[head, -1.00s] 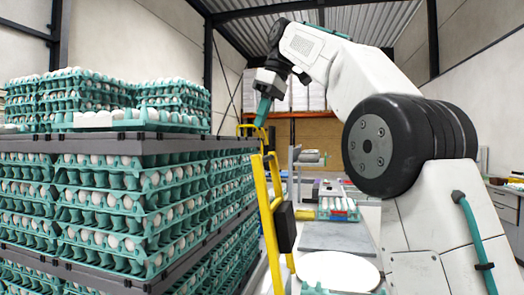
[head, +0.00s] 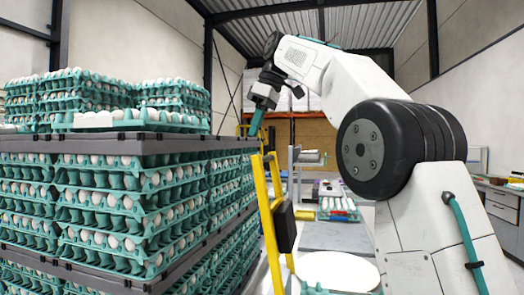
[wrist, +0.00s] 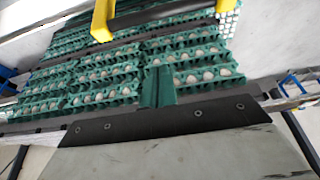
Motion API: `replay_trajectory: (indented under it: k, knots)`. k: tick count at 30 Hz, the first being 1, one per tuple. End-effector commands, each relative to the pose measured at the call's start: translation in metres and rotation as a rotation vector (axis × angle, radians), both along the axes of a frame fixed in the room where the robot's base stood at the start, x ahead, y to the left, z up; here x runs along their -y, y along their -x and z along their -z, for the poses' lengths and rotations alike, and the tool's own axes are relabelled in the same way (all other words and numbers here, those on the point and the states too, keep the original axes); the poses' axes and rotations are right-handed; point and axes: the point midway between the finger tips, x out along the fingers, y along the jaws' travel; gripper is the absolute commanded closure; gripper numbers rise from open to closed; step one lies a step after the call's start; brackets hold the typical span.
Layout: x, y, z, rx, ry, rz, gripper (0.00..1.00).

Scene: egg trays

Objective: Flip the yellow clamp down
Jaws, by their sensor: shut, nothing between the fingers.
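The yellow clamp (head: 268,210) stands upright and leans slightly along the right side of the tall egg-tray stack in the head view, with a black pad on its right side. Yellow bars (wrist: 104,20) also show at the top of the wrist view. My gripper (head: 257,122) points down just above the top of the clamp, shut with nothing in it. In the wrist view its teal fingers (wrist: 158,88) are together in front of the tray rows. Whether the fingertips touch the clamp cannot be told.
Green egg trays (head: 105,170) are stacked with grey dividers (head: 120,145) on the left, with more trays on top. A white round plate (head: 338,270) and a grey slab (head: 336,237) lie to the right.

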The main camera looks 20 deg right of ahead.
Motion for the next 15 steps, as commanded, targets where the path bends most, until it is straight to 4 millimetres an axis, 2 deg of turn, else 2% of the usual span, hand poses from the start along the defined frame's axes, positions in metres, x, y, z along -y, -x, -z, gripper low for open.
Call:
replay_trajectory:
  k: [10,12,15]
  knots:
    - [-0.02,-0.013,0.066,-0.003,-0.001,-0.002,1.0]
    - [-0.006,-0.004,0.062,0.001,0.0,0.004,1.0]
    - [0.004,0.003,0.062,0.0,0.0,0.001,1.0]
